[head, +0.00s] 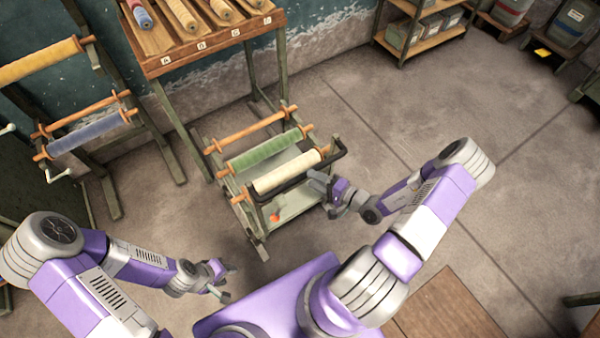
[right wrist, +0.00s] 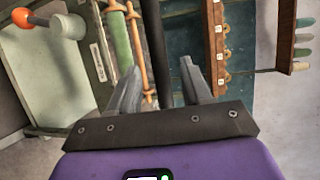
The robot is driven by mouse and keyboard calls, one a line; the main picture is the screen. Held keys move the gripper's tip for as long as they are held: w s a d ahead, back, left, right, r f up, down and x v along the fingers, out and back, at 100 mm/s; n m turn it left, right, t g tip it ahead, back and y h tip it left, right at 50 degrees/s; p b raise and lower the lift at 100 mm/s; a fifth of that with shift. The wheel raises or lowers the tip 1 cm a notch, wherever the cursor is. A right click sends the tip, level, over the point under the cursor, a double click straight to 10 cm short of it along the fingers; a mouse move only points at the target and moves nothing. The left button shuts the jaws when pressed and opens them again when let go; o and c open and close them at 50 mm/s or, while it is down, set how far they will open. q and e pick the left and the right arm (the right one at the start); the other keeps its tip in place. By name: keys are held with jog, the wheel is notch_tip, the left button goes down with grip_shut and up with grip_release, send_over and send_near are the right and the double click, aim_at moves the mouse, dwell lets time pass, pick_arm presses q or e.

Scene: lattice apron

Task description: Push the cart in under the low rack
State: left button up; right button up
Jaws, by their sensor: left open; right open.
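The cart (head: 242,190) stands on the floor in front of the low rack (head: 215,43). It carries a green roll (head: 265,150), a cream roll (head: 287,172) and a black handle bar (head: 338,153) on its near side. My right gripper (head: 318,184) is open beside the handle, near its right part. In the right wrist view, the dark bar (right wrist: 155,50) runs up between the open fingers (right wrist: 160,88); I cannot tell whether they touch it. My left gripper (head: 228,282) is open and empty, in front of the cart and apart from it.
A roll stand (head: 110,165) with yellow and blue rolls is left of the cart. A shelf (head: 430,40) with bins stands at the back right. An orange knob (head: 275,215) shows at the cart's lower tray. The floor right of the cart (head: 400,130) is clear.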

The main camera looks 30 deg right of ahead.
jog(key=x, duration=0.6)
jog(key=shift+b, duration=0.45)
jog(key=shift+a, duration=0.1)
jog(key=shift+c, duration=0.4)
grip_shut()
